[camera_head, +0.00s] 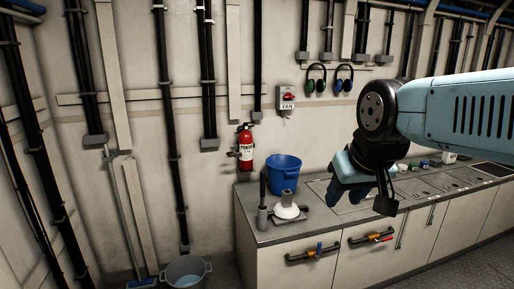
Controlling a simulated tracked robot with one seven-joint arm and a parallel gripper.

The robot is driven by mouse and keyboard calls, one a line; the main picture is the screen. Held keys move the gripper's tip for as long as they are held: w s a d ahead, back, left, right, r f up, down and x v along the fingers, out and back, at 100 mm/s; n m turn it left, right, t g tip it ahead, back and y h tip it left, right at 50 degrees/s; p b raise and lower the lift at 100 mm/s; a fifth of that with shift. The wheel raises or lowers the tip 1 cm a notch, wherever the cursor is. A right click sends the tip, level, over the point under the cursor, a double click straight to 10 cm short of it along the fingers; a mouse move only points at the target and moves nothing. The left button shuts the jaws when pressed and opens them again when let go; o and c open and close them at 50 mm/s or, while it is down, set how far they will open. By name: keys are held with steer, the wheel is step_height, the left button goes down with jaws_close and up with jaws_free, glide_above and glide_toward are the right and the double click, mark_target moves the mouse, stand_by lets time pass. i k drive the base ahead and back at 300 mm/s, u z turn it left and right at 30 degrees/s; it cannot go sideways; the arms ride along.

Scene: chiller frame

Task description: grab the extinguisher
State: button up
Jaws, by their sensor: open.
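A red fire extinguisher (246,150) with a black top and a white label hangs upright on the wall, left of the counter's back corner. My gripper (358,204) is open at the end of my blue arm, in front of the counter and well to the right of the extinguisher. The two are clearly apart. Nothing shows between the fingers, though part of the gripper is hidden behind my own wrist.
A grey bucket (187,274) is on the floor. A red-switch fan box (287,100) and ear defenders (315,80) hang on the wall. Vertical pipes line the wall.

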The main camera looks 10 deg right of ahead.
mark_target(245, 139)
steer(key=z, duration=0.15)
steer(key=i, duration=1.55)
steer(key=u, duration=0.45)
